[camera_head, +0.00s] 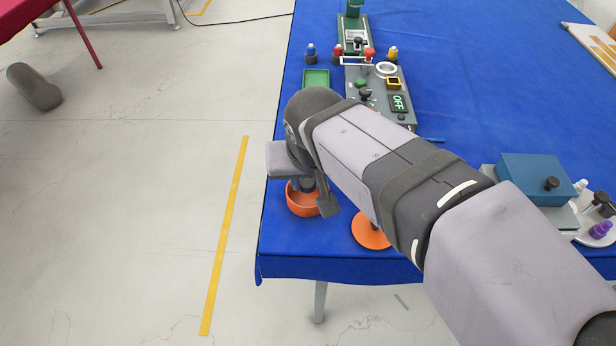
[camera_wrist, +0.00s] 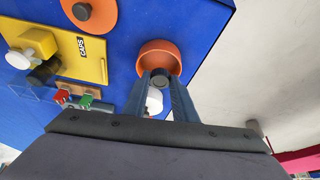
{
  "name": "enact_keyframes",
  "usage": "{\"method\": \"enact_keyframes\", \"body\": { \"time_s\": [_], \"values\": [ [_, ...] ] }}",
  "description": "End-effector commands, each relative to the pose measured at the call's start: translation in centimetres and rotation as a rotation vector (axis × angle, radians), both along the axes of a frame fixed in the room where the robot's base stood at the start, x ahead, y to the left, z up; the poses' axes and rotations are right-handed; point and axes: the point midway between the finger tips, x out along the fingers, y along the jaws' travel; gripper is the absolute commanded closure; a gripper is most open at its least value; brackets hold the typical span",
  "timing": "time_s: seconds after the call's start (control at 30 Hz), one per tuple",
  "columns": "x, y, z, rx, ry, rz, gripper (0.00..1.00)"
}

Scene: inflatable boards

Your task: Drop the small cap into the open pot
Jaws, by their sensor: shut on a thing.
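My gripper (camera_head: 312,196) is shut on the small cap, at the left edge of the blue table. My fingertips and the cap overlap the pot in both views. The cap appears over or just inside the rim; its exact height is unclear. The orange lid (camera_head: 368,238) with a dark knob lies to the right of the pot, partly hidden by my arm.
A blue box (camera_head: 536,178) is at right.

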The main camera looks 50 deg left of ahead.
Motion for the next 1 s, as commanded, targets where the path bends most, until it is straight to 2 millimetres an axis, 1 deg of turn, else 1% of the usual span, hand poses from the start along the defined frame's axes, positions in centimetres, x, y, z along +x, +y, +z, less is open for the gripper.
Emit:
{"method": "enact_keyframes", "body": {
  "time_s": [0.03, 0.4, 0.63, 1.0],
  "values": [
    [0.0, 0.0, -0.6, 0.000, 0.000, 0.000, 0.96],
    [0.0, 0.0, -3.1, 0.000, 0.000, 0.000, 0.96],
    [0.0, 0.0, -3.6, 0.000, 0.000, 0.000, 0.96],
    [0.0, 0.0, -3.6, 0.000, 0.000, 0.000, 0.96]
  ]
}}
